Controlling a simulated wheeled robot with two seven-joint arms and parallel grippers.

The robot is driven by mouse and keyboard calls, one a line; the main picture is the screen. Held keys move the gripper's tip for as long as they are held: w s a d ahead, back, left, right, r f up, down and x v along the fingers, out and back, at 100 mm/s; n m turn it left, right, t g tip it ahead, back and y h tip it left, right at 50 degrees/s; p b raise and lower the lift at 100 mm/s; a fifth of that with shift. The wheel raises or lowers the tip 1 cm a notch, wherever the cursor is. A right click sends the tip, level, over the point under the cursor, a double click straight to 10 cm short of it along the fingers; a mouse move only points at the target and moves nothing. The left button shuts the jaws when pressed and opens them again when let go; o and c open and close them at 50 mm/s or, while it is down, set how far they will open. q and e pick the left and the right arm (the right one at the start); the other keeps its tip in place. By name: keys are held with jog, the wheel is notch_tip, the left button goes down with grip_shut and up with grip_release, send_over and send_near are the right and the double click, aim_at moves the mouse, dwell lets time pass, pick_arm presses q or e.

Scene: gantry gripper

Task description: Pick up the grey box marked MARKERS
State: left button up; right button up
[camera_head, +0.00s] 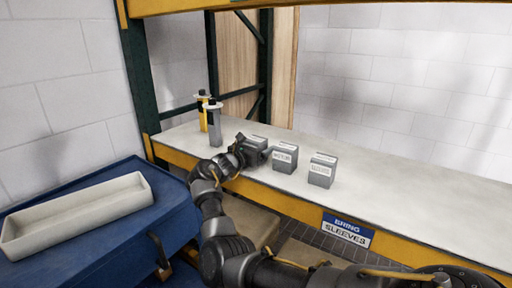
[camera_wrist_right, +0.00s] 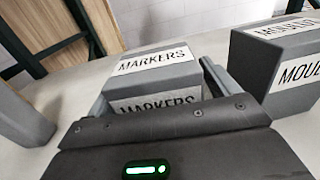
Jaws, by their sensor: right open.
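The grey box marked MARKERS (camera_wrist_right: 152,72) stands on the pale shelf straight ahead in the right wrist view, with white labels on its top and front. In the head view the MARKERS box (camera_head: 258,140) shows only in part behind my right gripper (camera_head: 256,153). My right gripper is open at the box's front. In the wrist view its fingers (camera_wrist_right: 156,88) reach along the left and right sides of the box; I cannot tell whether they touch it. My left gripper is not in view.
A grey box with a label starting MOUL (camera_wrist_right: 285,62) stands close right of the MARKERS box. Another grey labelled box (camera_head: 321,171) is farther right. Yellow (camera_head: 203,115) and grey (camera_head: 214,132) upright items stand left. The shelf's right part is clear. An empty white tray (camera_head: 75,222) lies on a blue cabinet.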

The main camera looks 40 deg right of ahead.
jog(key=shift+w+d, duration=0.1)
jog(key=shift+d, duration=0.15)
jog(key=c, duration=1.2)
jog(key=shift+c, duration=0.3)
jog(key=shift+r, duration=0.1)
